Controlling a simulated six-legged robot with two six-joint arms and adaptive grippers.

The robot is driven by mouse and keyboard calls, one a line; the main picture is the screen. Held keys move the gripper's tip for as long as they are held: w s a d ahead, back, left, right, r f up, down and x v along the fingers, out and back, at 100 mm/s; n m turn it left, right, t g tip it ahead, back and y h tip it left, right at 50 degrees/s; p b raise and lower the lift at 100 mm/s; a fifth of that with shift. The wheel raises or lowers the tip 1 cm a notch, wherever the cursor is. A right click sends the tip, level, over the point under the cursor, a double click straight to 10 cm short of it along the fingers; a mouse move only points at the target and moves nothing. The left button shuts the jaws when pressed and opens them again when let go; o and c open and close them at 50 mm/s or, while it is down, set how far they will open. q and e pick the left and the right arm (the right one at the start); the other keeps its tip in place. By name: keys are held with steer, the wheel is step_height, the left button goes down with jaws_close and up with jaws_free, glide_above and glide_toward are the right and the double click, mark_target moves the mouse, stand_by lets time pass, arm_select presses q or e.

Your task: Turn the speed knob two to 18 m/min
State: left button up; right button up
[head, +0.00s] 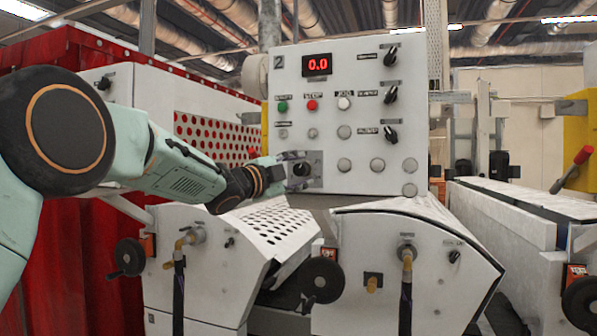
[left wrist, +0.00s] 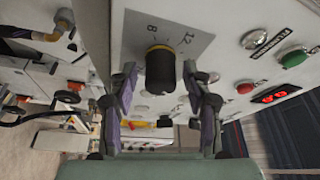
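The speed knob (head: 302,169) sits on a grey scale plate (head: 315,182) at the lower left of the white panel marked 2 (head: 278,62). In the left wrist view the knob (left wrist: 160,72) is a dark cylinder with a yellow ring at its base; its plate (left wrist: 195,28) shows the numbers 8 and 12. My left gripper (head: 284,171) is at the knob. In the left wrist view its fingers (left wrist: 160,80) are open on either side of the knob, with gaps visible. The knob's pointer is not readable. The display (head: 317,65) reads 0.0. My right gripper is not in view.
A green button (head: 282,106), a red button (head: 312,105) and several black selectors (head: 390,94) are on the same panel. White machine housings (head: 415,262) with handwheels (head: 322,280) stand below. A red curtain (head: 75,250) is at the left.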

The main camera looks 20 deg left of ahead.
arm_select(q)
steer(key=shift+s, duration=0.1)
steer(key=v, duration=1.2)
stand_by(0.5)
